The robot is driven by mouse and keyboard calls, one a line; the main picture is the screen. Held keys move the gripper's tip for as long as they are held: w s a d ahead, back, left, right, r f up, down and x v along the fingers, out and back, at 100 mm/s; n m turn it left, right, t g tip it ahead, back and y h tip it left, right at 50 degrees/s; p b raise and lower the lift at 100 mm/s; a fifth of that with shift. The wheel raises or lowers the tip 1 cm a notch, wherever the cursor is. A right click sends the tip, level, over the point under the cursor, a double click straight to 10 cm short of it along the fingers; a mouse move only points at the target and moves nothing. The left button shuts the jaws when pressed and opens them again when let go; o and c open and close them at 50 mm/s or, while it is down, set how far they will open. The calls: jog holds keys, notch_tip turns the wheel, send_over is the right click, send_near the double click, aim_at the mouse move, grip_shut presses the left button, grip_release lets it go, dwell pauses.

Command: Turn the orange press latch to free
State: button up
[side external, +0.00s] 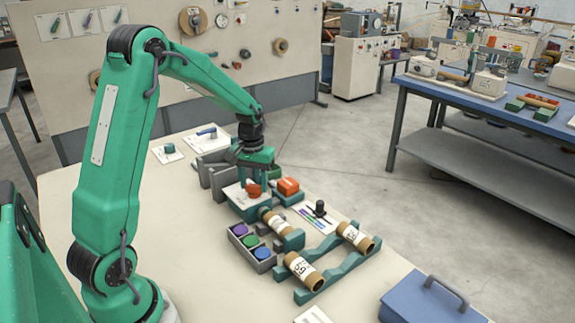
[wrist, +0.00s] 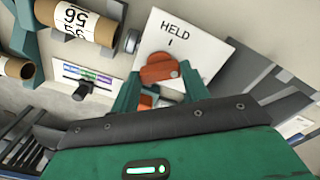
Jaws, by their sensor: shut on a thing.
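The orange press latch (side external: 254,191) sits on the white plate (side external: 236,196) of the winder. In the wrist view the latch (wrist: 158,72) is a short orange knob on the white plate (wrist: 205,48), which is printed "HELD" with a short line mark below. My gripper (side external: 257,183) reaches down over the plate with its green fingers on either side of the latch. In the wrist view my gripper (wrist: 158,80) is shut on the latch. Any "free" marking is hidden or out of view.
A cardboard tube (side external: 271,220) lies in the winder beside the plate. An orange block (side external: 288,186) stands just right of my gripper. A tray (side external: 251,251) of coloured spools and a green rack (side external: 337,274) with two tubes stand in front.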

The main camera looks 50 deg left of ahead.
aim_at(254, 186)
jog(key=m, duration=0.3)
jog(key=shift+r+m, duration=0.1)
jog(key=shift+m, duration=2)
jog(key=o, duration=1)
jog(key=shift+r, duration=3.85)
jog(key=shift+d+r, duration=0.1)
